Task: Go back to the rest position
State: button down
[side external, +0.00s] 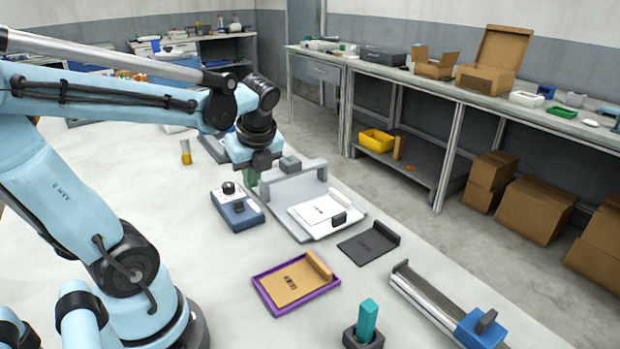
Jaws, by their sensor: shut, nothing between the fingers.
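My gripper (261,168) hangs from the light blue arm in the upper middle of the side view, above the far left part of the work table. It is shut with nothing held. Its fingertips are small and partly hidden by the wrist. A green item (250,178) shows just below and left of it; I cannot tell whether they touch. A grey tray-like fixture (292,222) with a white labelled plate (320,210) is to the right of my gripper. A blue-grey device with a black knob (237,207) is below it.
A purple-rimmed tray (262,286) holds a tan plate. A dark plate (366,245), a teal block in a black holder (366,322) and a metal rail with a blue end (440,298) lie nearer. A yellow-based cylinder (186,155) stands left of my gripper.

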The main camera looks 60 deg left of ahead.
jog(key=w+d+n+t+h, duration=0.4)
jog(key=d+n+t, duration=0.3)
jog(key=d+n, duration=0.8)
jog(key=shift+f+n, duration=0.3)
jog(key=shift+n, duration=1.2)
jog(key=c, duration=1.8)
grip_release()
